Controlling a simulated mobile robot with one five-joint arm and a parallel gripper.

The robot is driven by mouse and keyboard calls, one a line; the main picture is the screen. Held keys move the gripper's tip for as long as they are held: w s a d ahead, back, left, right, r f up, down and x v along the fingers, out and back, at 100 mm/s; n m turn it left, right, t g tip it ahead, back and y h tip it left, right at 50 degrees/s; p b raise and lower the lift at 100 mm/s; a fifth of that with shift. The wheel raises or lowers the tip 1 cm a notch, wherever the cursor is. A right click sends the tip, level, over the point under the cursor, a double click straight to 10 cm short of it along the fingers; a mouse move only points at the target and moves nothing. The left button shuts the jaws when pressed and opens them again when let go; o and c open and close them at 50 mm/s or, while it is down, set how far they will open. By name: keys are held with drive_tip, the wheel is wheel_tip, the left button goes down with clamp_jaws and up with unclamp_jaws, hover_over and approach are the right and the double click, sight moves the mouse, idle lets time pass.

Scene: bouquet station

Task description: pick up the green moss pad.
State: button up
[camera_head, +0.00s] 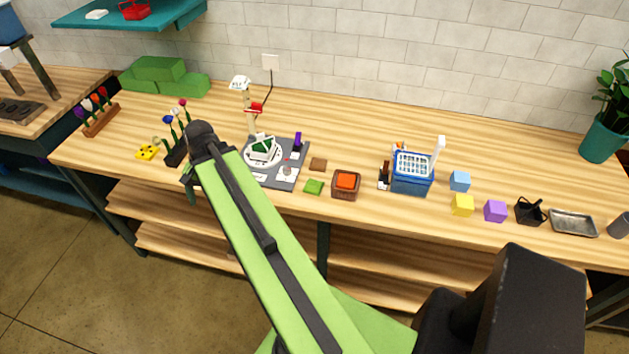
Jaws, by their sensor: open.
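My green arm reaches over the table to the left of the pad. My gripper (190,193) is small in view, partly hidden at the arm's far end near the table's front edge. It is open and well to the left of the pad, apart from it.
The grey board (284,174) with a white and green piece is left of the pad. The brown box (346,187) is close on its right, and a brown block (318,164) lies behind it. A blue basket (412,184) and coloured cubes stand farther right. Flower racks stand left.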

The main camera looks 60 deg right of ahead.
drive_tip(key=s+d+r+m+t+p, duration=0.1)
drive_tip(key=s+d+r+m, duration=0.1)
drive_tip(key=s+d+m, duration=0.35)
drive_tip(key=s+d+r+m+p, duration=0.1)
drive_tip(key=s+d+r+m, duration=0.15)
drive_tip(key=d, duration=0.65)
drive_tip(key=m+t+p, duration=0.3)
drive_tip(key=m, duration=1)
approach(310, 184)
drive_tip(key=b+x, duration=0.3)
drive_tip(key=b, duration=0.8)
drive_tip(key=shift+f+b, duration=0.1)
drive_tip(key=shift+b, duration=0.25)
drive_tip(key=shift+w, duration=0.1)
drive_tip(key=b+x, duration=0.4)
drive_tip(key=x, duration=0.1)
drive_tip(key=shift+w+f+b, duration=0.1)
drive_tip(key=shift+f+b, duration=0.05)
drive_tip(key=shift+b, duration=0.25)
drive_tip(key=shift+c, duration=0.2)
